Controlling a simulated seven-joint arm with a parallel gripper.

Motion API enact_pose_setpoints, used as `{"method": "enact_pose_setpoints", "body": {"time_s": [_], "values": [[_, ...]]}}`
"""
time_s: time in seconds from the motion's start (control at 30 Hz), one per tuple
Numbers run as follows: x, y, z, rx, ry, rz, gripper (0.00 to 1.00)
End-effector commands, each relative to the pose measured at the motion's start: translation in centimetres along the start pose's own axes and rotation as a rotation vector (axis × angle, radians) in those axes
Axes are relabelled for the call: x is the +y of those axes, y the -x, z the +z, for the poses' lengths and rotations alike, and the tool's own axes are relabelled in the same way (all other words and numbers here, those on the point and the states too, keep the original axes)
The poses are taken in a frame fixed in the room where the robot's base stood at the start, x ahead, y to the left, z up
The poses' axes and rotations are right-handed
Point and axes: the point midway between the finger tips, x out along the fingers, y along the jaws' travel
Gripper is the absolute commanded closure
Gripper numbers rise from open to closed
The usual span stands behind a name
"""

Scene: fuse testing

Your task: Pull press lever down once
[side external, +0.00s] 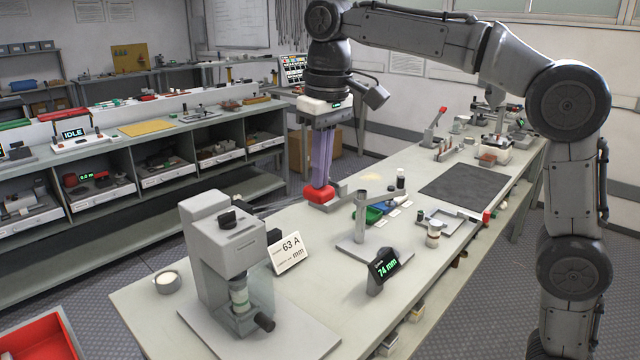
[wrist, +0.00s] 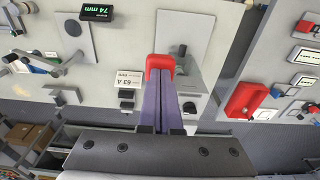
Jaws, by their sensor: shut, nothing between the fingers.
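My gripper (side external: 320,188) hangs over the middle of the bench, its long purple fingers together and pointing down. A red block-like piece covers the fingertips; I cannot tell whether it is part of the fingers. It also shows in the wrist view at the end of my gripper (wrist: 160,65). A grey press-like machine (side external: 222,240) stands at the near left of the bench, with a black-ended handle (side external: 265,322) low on its front. A red-tipped lever (side external: 440,113) stands raised on a small device farther back. I cannot tell which is the press lever. My gripper appears apart from both.
A 63 A card (side external: 288,252) stands beside the grey machine. A 74 mm display (side external: 383,266) and a grey arm fixture (side external: 372,212) stand in front of my gripper. A dark mat (side external: 465,185) lies bare farther right.

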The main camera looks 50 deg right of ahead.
Motion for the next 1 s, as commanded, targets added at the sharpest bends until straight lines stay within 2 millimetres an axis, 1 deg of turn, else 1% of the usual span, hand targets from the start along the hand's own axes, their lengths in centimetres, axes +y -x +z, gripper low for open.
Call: {"method": "enact_pose_setpoints", "body": {"time_s": [1.0], "values": [[0.0, -4.1, 1.2, -0.003, 0.0, 0.001, 1.0]]}}
